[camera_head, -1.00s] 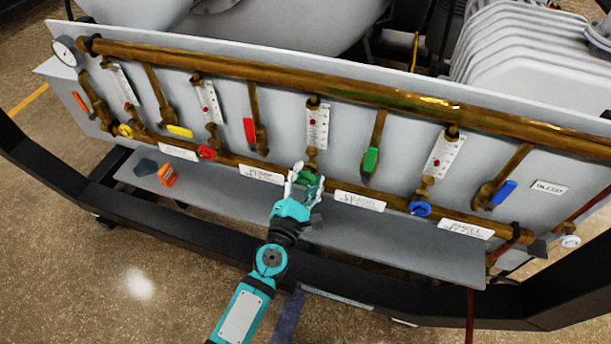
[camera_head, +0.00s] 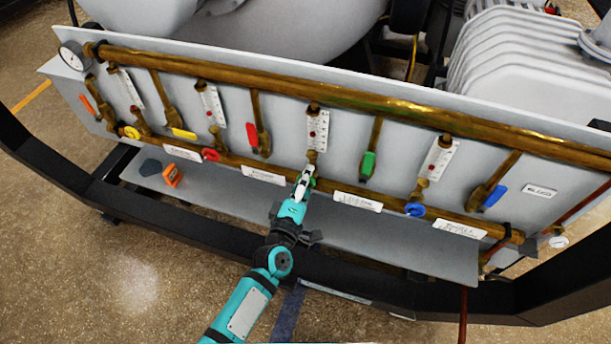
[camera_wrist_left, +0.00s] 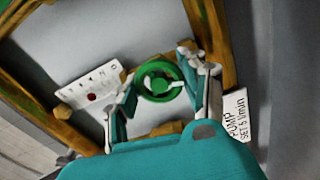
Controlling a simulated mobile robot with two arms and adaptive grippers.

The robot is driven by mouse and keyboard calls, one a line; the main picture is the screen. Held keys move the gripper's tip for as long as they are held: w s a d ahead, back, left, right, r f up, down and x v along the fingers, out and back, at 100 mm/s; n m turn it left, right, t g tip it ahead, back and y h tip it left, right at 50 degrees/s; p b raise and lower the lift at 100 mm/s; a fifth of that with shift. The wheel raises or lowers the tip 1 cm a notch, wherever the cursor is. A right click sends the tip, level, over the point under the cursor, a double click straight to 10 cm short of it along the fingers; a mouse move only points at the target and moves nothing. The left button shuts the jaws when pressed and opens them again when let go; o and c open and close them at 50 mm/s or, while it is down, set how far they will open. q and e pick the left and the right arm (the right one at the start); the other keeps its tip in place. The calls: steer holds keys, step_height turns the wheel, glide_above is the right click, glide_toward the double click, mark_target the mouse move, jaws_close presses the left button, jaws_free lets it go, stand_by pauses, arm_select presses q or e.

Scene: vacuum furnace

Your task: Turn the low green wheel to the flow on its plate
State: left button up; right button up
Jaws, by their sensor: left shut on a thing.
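The low green wheel (camera_wrist_left: 157,82) sits between the two fingers of my left gripper (camera_wrist_left: 160,88) in the left wrist view, with a pale pointer mark across its face. My left gripper (camera_head: 306,178) is shut on it in the head view, where its fingers hide most of the wheel. A white plate (camera_wrist_left: 236,116) reading "PUMP SET 5 l/min" shows beside the right finger. The flow meter (camera_wrist_left: 91,92), a white scale with a red float, is left of the wheel; it stands above the gripper in the head view (camera_head: 318,130). My right gripper is not in view.
Blue (camera_head: 414,210), red (camera_head: 211,155) and yellow (camera_head: 131,132) wheels sit along the same lower pipe. A green lever (camera_head: 368,164) is up and right of my gripper. An orange object (camera_head: 173,176) rests on the grey shelf (camera_head: 400,242); the shelf's right part is clear.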

arm_select(q)
steer(key=m+p, duration=0.1)
steer(key=m, duration=0.2)
steer(key=shift+m+p, duration=0.45)
steer(key=shift+m, duration=0.75)
steer(key=o, duration=1.2)
steer(key=v, duration=1.2)
steer(key=shift+s+r, duration=0.1)
